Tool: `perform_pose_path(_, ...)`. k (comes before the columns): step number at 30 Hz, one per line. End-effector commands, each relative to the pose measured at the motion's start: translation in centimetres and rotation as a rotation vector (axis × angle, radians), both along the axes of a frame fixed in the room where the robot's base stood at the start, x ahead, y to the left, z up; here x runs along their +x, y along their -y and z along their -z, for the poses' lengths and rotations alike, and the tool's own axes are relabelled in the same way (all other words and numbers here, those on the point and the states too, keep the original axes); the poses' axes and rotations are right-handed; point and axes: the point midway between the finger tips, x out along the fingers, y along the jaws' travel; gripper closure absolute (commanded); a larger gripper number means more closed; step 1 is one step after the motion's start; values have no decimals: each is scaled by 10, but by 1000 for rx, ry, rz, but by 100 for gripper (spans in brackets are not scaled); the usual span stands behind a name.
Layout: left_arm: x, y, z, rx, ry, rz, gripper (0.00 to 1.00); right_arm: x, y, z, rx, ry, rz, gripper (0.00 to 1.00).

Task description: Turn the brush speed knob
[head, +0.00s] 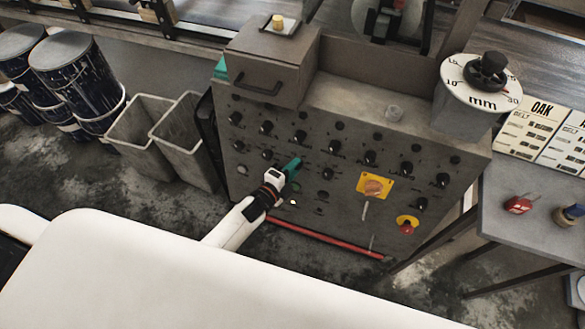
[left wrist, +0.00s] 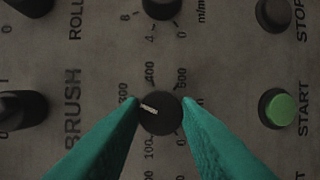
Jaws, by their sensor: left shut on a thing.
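The brush speed knob (left wrist: 163,116) is a round black dial with a white pointer mark, in the middle of the left wrist view. The mark points left, close to the printed 300. The word BRUSH is printed to its left. My left gripper (left wrist: 162,106) has its teal fingers on both sides of the knob and is shut on it. In the head view, my left gripper (head: 293,164) reaches the lower left of the grey control panel (head: 345,220) and covers the knob there. My right gripper is not in view.
A green START button (left wrist: 278,107) is right of the knob; another dial (left wrist: 160,5) is above it. The panel also has a yellow plate with an orange knob (head: 374,187) and a red stop button (head: 407,225). Grey bins (head: 185,140) stand left; a red bar (head: 325,240) runs below.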

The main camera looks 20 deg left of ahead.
Motion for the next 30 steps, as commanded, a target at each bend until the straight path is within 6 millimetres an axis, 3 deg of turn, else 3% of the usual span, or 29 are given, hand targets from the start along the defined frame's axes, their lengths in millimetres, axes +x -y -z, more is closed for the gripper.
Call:
perform_pose_path(3, -1, 0, 2, 0, -5, 0, 93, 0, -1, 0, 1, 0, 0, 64)
perform_pose_path(4, -1, 0, 2, 0, -5, 0, 66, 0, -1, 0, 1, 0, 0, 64)
perform_pose_path(7, -1, 0, 2, -1, -4, 0, 49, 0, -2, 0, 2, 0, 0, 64)
perform_pose_path(19, -9, -2, 0, -1, -3, 0, 49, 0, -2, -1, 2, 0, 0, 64)
perform_pose_path(30, -78, -23, -17, 0, -4, 1, 49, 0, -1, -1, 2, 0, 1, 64)
